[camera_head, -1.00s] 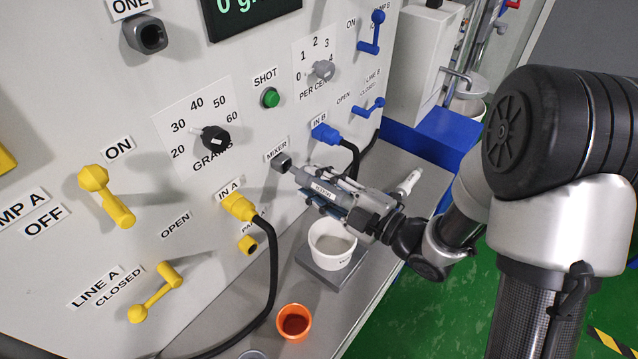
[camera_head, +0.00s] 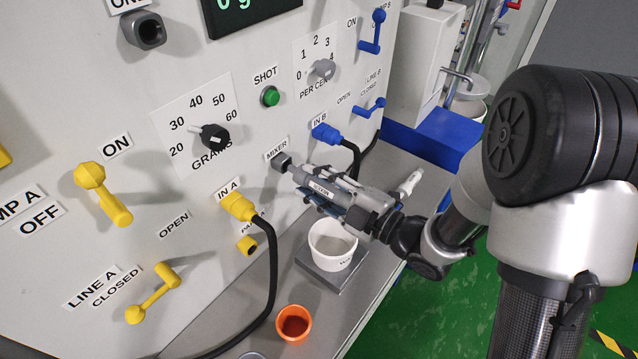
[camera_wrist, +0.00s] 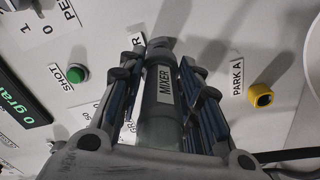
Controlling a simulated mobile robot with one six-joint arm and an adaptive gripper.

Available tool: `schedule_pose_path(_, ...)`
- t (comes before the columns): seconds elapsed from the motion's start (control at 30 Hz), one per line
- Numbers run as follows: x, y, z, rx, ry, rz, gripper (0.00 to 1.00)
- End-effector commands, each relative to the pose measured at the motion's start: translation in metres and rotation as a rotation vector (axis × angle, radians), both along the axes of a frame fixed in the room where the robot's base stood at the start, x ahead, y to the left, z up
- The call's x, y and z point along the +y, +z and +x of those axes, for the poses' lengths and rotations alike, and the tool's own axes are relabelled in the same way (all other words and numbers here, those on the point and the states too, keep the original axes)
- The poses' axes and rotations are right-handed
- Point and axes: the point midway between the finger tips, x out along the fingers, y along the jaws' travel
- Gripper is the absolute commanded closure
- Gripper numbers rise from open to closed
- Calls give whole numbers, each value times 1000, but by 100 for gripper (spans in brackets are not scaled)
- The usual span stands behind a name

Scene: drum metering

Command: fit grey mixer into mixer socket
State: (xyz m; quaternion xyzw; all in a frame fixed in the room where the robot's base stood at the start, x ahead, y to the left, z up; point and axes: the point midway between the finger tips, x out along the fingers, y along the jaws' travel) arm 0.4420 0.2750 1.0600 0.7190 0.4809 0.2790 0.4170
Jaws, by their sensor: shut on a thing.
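The grey mixer (camera_head: 309,181) is a cylinder with a white MIXER label. It points at the dark mixer socket (camera_head: 281,161) on the panel, below the MIXER sign. Its front end is at the socket's mouth; I cannot tell how far in it sits. My gripper (camera_head: 325,193) is shut around the mixer. In the wrist view my gripper (camera_wrist: 163,75) has one finger on each side of the mixer (camera_wrist: 158,115). The mixer's front end hides most of the socket there.
A white cup (camera_head: 332,246) stands on a grey plate below my gripper. The yellow IN A plug (camera_head: 238,206) with its black cable and the blue IN B plug (camera_head: 325,133) flank the socket. An orange cup (camera_head: 294,323) stands on the ledge. The yellow PARK A holder (camera_wrist: 260,96) is empty.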

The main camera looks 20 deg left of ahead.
Motion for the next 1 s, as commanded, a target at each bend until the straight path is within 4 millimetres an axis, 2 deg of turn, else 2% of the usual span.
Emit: schedule_pose_path(1.0, 24, 0, 10, -1, 0, 0, 100)
